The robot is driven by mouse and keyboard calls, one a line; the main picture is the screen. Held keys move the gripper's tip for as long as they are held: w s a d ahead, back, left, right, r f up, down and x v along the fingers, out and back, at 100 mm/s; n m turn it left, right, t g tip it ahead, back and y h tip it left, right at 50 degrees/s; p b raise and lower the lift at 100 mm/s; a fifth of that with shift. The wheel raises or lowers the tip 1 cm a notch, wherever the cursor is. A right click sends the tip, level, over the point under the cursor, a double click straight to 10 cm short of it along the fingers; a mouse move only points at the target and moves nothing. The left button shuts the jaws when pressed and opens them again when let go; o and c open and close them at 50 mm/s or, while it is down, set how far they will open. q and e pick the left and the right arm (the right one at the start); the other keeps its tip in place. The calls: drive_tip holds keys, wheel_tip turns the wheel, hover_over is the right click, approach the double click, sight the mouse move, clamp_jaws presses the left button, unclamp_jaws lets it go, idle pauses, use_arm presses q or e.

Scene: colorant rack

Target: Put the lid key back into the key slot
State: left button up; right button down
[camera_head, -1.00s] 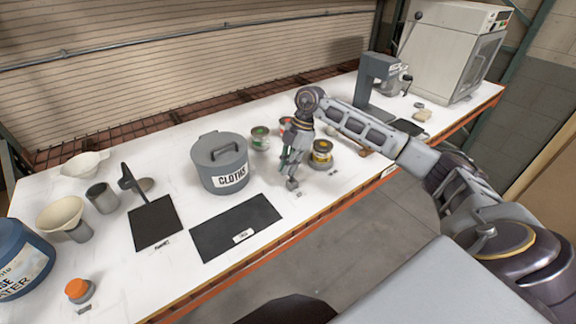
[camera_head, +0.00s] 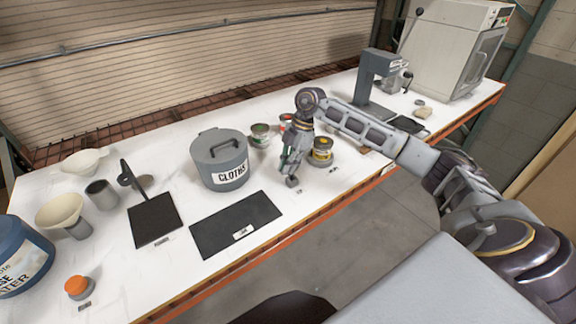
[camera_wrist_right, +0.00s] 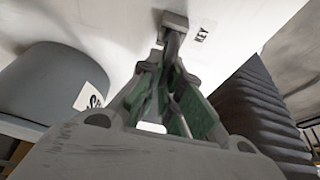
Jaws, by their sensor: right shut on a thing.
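My right gripper (camera_head: 290,172) points down over the front of the table, beside the yellow-banded can. In the right wrist view its green-padded fingers (camera_wrist_right: 172,85) are shut on the lid key (camera_wrist_right: 172,46), a narrow dark piece between the fingertips. The key's far end meets a small grey block (camera_wrist_right: 175,19), which looks like the key slot. This block (camera_head: 292,182) also shows just below the fingertips in the head view. I cannot tell how far the key is in it. A "KEY" label (camera_wrist_right: 201,34) lies beside the block. My left gripper is out of view.
A grey cloths bin (camera_head: 219,160) stands left of the gripper, with a black mat (camera_head: 235,223) in front of it. Small cans (camera_head: 260,135) stand behind the gripper, and a yellow-banded can (camera_head: 321,153) stands close on its right. The table's front edge is near.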

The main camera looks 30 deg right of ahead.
drive_tip(key=c, duration=1.5)
unclamp_jaws()
drive_tip(key=shift+r, duration=0.1)
drive_tip(key=shift+v, duration=5.9)
